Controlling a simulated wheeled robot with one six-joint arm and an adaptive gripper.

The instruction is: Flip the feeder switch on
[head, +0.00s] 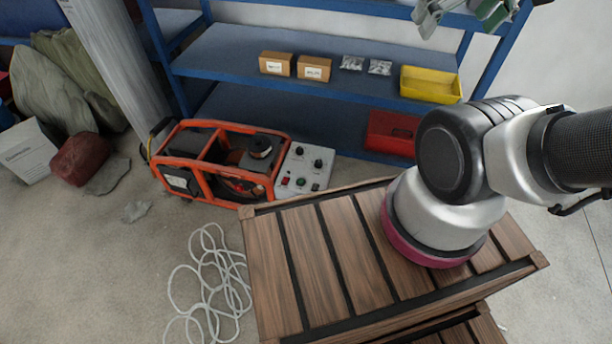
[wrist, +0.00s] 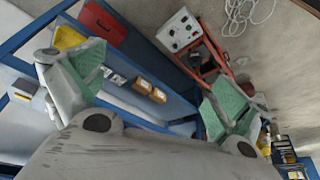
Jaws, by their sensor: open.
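The feeder (head: 222,160) is an orange-framed machine on the floor, left of the wooden crate. A light grey control panel (head: 305,162) with several black knobs is at its right side. A small red switch (head: 285,181) shows near the panel's lower left; its position is too small to tell. In the wrist view the panel (wrist: 180,29) is at the top, beyond my fingers, with the orange frame (wrist: 217,62) beside it. My gripper (head: 460,12) is at the top right of the head view, partly cut off, well above and away from the panel. Its green-padded fingers (wrist: 155,85) are wide apart and empty.
A blue shelf (head: 230,62) behind holds two cardboard boxes (head: 294,66), small bags, a yellow bin (head: 430,84) and a red box (head: 390,132). A slatted wooden crate (head: 330,255) stands in front. White hose (head: 210,290) lies on the floor. A pillar (head: 118,60) stands left.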

